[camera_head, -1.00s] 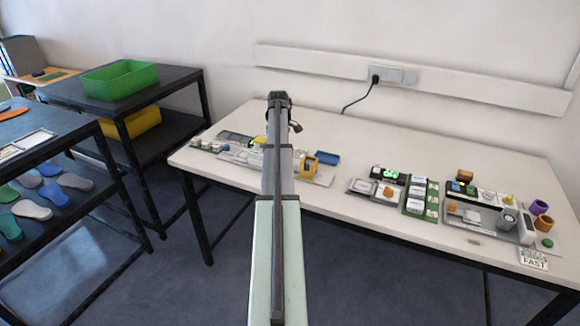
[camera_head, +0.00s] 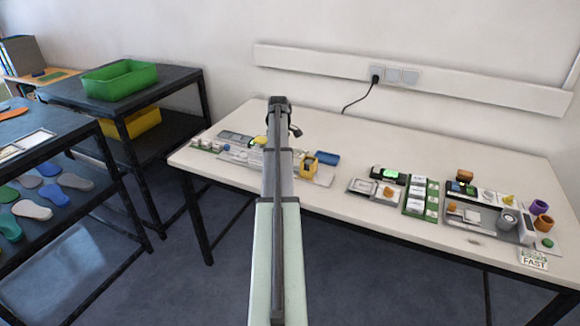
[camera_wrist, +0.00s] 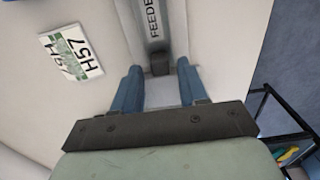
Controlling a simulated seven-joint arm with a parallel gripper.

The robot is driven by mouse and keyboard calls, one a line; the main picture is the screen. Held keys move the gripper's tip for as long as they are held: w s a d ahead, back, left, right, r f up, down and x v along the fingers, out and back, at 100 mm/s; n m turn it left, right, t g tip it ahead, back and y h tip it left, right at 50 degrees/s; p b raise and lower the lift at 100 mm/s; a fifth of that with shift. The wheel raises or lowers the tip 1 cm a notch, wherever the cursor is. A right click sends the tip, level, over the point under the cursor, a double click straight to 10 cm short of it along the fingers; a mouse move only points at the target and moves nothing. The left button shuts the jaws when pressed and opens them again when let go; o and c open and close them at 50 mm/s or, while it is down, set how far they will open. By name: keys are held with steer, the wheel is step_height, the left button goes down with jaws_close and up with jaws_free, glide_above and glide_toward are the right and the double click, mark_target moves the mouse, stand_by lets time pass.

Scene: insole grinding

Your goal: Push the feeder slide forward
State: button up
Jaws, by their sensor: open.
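My gripper (camera_wrist: 157,77) has two blue fingers spread apart, one on each side of the dark block. The gap between them holds nothing gripped. Whether a finger touches the block, I cannot tell. In the camera_head view my own arm hides the gripper and part of the left station.
On the white table (camera_head: 330,133) stand a yellow-orange block (camera_head: 308,167), a blue tray (camera_head: 327,158) and, farther right, a green-lit display (camera_head: 390,174) and a purple cup (camera_head: 539,207). The table's back middle is clear.

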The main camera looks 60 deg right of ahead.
steer(key=shift+f, duration=1.9)
steer(key=shift+r, duration=0.1)
stand_by(0.3)
steer(key=c, duration=0.4)
steer(key=shift+c, duration=0.2)
